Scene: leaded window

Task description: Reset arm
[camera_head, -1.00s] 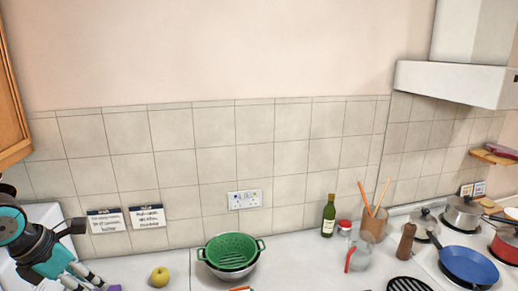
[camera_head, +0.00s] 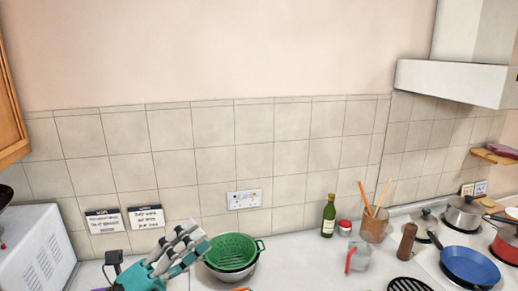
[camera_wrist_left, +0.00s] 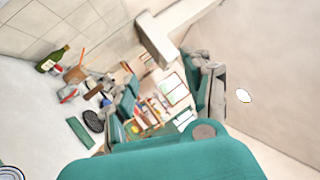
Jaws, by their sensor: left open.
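My left gripper (camera_head: 200,240) is in the lower left of the head view, raised above the counter with its fingers pointing up and right. It is open, and nothing shows between its fingers. Its fingertips are just in front of and left of the green colander (camera_head: 232,250), partly overlapping its left side in the picture. I cannot tell if they touch. The right gripper is not in view.
The colander sits in a metal bowl. A white appliance (camera_head: 38,250) stands at the left. A green bottle (camera_head: 329,216), a utensil pot (camera_head: 374,226), a glass jar (camera_head: 358,258) and a blue pan (camera_head: 468,265) are to the right. Bare counter (camera_head: 295,262) lies between.

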